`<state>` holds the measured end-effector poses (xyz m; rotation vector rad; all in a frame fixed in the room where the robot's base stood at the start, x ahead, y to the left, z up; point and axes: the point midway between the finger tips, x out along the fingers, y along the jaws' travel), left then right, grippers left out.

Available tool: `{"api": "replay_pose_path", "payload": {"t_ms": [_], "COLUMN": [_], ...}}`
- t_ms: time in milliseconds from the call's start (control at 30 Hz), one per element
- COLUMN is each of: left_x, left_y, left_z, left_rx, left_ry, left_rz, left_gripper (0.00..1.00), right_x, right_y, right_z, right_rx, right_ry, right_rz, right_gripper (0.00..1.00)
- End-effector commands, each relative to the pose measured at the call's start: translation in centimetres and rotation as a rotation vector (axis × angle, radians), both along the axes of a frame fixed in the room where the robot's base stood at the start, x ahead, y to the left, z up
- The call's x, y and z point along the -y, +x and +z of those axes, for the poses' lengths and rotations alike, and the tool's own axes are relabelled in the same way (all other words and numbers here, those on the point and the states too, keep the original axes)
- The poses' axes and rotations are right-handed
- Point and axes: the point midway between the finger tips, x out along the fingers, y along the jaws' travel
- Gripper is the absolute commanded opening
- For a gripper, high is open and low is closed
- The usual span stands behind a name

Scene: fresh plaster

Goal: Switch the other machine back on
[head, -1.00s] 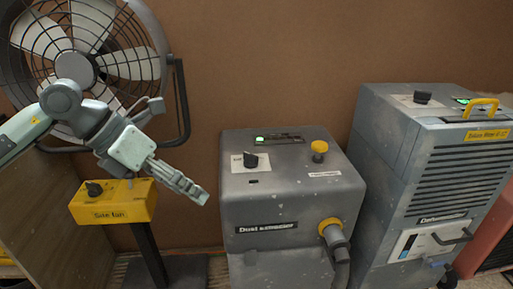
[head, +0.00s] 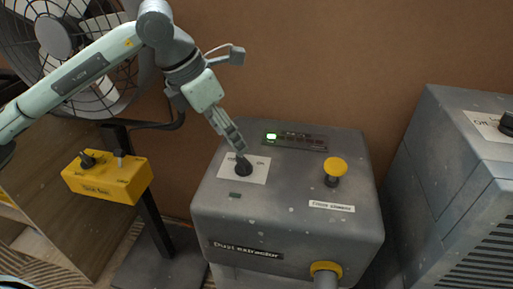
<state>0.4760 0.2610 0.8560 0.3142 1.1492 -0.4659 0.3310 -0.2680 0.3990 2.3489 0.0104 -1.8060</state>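The grey dust extractor (head: 300,225) stands in the middle of the head view. Its top has a black rotary knob (head: 243,169) on a white plate marked ON, a display strip (head: 296,140) with a lit green patch, and a yellow button (head: 335,169). My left gripper (head: 239,151) points down at the knob, its fingertips at or touching the knob's top; whether they grip it is hidden. A second grey machine, the dehumidifier (head: 440,170), stands at the right, with a black knob (head: 507,123) cut by the edge. My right gripper is not in view.
The large fan (head: 60,40) stands at the back left behind my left arm. Its yellow control box (head: 107,182) has a black knob and a small switch, on a dark post. A yellow-collared hose (head: 325,270) leaves the extractor's front. A brown wall closes the back.

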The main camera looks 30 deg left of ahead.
Motion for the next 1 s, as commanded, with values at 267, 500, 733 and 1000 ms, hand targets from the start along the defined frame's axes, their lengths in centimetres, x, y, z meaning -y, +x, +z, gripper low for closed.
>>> {"api": "replay_pose_path", "payload": {"t_ms": [267,500,733,1000], "left_x": [0.9,1.4,1.5,1.5], "left_y": [1.2,2.2,2.4,2.4], "left_z": [-3.9,-6.5,-6.9,-6.9], "left_rx": [-0.005,-0.003,0.0,0.0], "left_ry": [-0.003,-0.004,-0.002,-0.002], "left_rz": [-0.002,-0.001,-0.001,-0.001], "left_gripper": [0.62,0.62,0.62,0.42], "right_x": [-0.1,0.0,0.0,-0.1], "right_y": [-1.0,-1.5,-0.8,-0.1], "right_z": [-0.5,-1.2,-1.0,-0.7], "right_rx": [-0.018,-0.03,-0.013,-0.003], "right_ry": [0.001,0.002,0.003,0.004], "right_rz": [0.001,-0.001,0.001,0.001], "right_gripper": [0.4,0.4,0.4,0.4]}}
